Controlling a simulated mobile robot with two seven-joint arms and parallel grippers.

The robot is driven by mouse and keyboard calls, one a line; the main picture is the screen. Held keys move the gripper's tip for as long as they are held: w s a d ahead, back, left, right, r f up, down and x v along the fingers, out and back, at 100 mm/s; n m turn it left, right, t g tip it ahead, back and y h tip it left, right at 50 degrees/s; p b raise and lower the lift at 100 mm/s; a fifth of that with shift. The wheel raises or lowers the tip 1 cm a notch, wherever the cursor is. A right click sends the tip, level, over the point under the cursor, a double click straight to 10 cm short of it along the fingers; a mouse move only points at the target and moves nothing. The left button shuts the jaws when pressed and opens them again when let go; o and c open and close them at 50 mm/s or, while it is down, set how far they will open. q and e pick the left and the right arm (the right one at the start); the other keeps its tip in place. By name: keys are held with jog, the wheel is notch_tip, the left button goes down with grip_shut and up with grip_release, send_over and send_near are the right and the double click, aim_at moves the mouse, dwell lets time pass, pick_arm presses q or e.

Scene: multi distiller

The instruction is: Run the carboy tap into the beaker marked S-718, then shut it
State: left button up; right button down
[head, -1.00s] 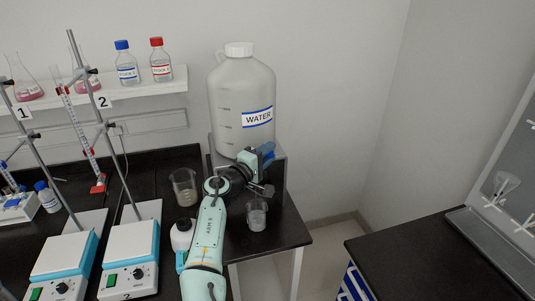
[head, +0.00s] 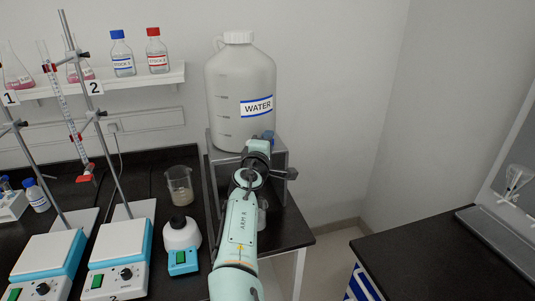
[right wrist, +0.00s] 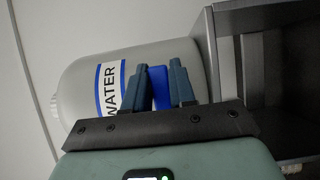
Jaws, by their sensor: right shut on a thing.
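The white carboy (head: 240,85) marked WATER stands on a grey stand (head: 280,162). My right gripper (right wrist: 160,88) is at the carboy's lower front, its two dark fingers shut on the blue tap handle (right wrist: 162,90). A bit of blue handle (head: 268,134) also shows past the gripper in the head view. A small beaker (head: 262,218) stands below, mostly hidden behind my right arm. A larger beaker (head: 179,187) stands on the bench to the left. I cannot read S-718 on either beaker. The spout and any water stream are hidden. My left gripper is out of view.
Two hotplate stirrers (head: 122,260) with stands fill the bench's left. Stock bottles (head: 157,52) sit on a shelf (head: 125,82). A separate dark bench (head: 440,262) lies right, across a gap.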

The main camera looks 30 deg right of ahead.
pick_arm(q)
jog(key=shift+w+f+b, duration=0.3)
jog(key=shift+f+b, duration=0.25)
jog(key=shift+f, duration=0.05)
pick_arm(e)
jog(key=shift+w+n+t+y, duration=0.25)
jog(key=shift+n+t+y, duration=0.45)
jog(key=shift+y, duration=0.1)
jog(key=c, duration=1)
grip_release()
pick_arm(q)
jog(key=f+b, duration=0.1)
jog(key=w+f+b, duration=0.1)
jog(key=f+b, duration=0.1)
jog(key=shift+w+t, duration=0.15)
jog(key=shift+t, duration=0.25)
pick_arm(e)
jog(key=v, duration=1.3)
jog(key=shift+s, duration=0.2)
